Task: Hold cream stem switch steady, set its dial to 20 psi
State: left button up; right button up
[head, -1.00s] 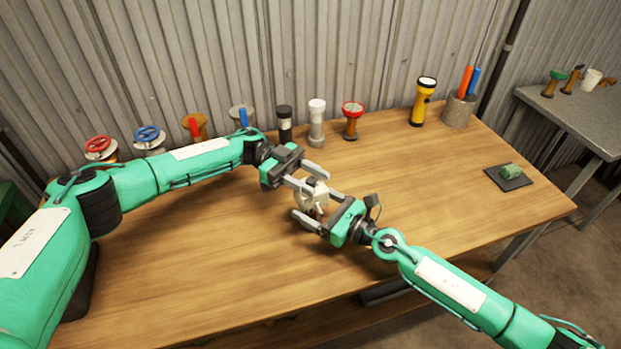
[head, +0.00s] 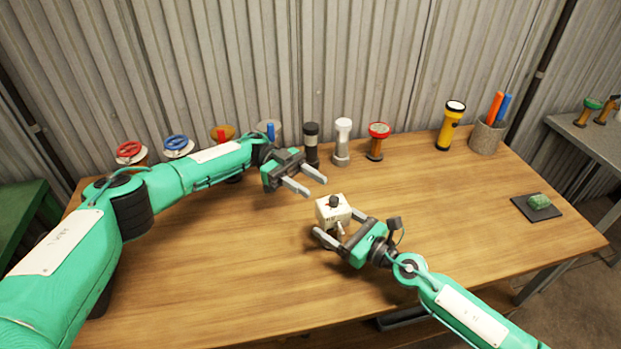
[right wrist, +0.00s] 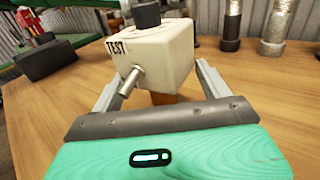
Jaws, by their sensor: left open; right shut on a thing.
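The cream stem switch (head: 332,212) is a cream box with a black dial (head: 333,201) on top. It stands near the middle of the table. In the right wrist view the box (right wrist: 155,55) carries a TEST label and a silver lever (right wrist: 130,80), above a brownish stem (right wrist: 172,98). My right gripper (head: 335,224) is shut on the switch low down, with one finger on each side. The dial's top face and scale are too small to read. My left gripper (head: 316,187) is open and empty, up and left of the switch, not touching it.
Along the back of the wooden table (head: 230,270) stand valve handles, a black cylinder (head: 311,140), a white-topped one (head: 342,142), a red-topped one (head: 377,140), a yellow flashlight (head: 450,125) and a pen cup (head: 487,135). A green lump (head: 540,201) lies at right.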

jog(key=o, duration=1.3)
